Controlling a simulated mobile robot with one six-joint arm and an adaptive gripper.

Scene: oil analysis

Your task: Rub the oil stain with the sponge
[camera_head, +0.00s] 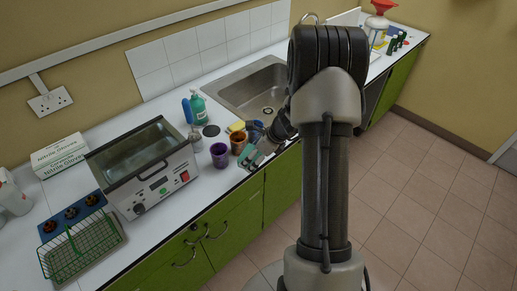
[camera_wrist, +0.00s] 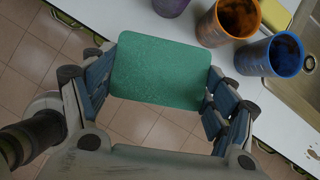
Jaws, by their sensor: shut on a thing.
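A flat green sponge (camera_wrist: 158,70) is held between the two fingers of my gripper (camera_wrist: 160,88) in the wrist view. It hangs over the front edge of the worktop with floor tiles below. In the head view the sponge (camera_head: 250,154) shows at the counter's front edge, and my gripper (camera_head: 255,153) is partly hidden by my arm. An orange cup (camera_wrist: 238,14) and a blue cup (camera_wrist: 287,54) stand beside the sponge, with dark patches inside.
A purple cup (camera_head: 219,156) stands left of the orange cup. Behind are a yellow block (camera_head: 237,127) and a green bottle (camera_head: 198,105). A sink (camera_head: 240,88) lies at the back. A water bath (camera_head: 165,185) and a green wire rack (camera_head: 70,258) fill the left counter.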

